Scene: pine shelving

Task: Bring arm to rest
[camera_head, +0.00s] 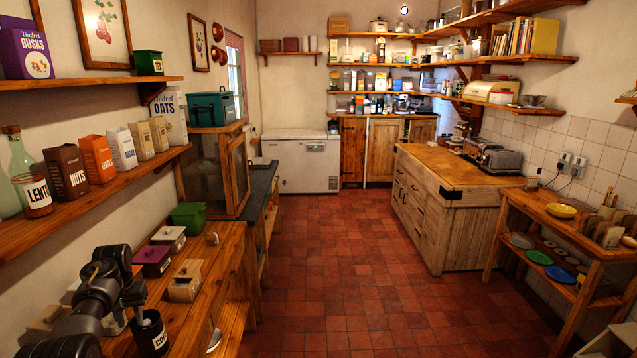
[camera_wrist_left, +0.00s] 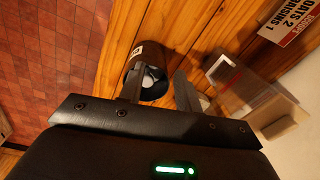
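My left arm comes in at the lower left of the head view. Its left gripper (camera_head: 140,311) is just above a black coffee canister (camera_head: 152,336) on the wooden counter. In the left wrist view the two dark fingers (camera_wrist_left: 159,90) stand apart, with nothing held between them. The canister (camera_wrist_left: 150,66) shows just past the fingers, open at the top with something pale inside. One finger overlaps its rim in the picture; I cannot tell whether they touch. My right gripper is in neither view.
The wooden counter (camera_head: 219,262) holds lidded boxes, including a purple one (camera_head: 152,260) and a cream one (camera_head: 186,281). A shelf (camera_head: 90,199) with jars and packets hangs above. A clear container (camera_wrist_left: 243,85) shows near the fingers. The tiled floor (camera_head: 330,260) is clear.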

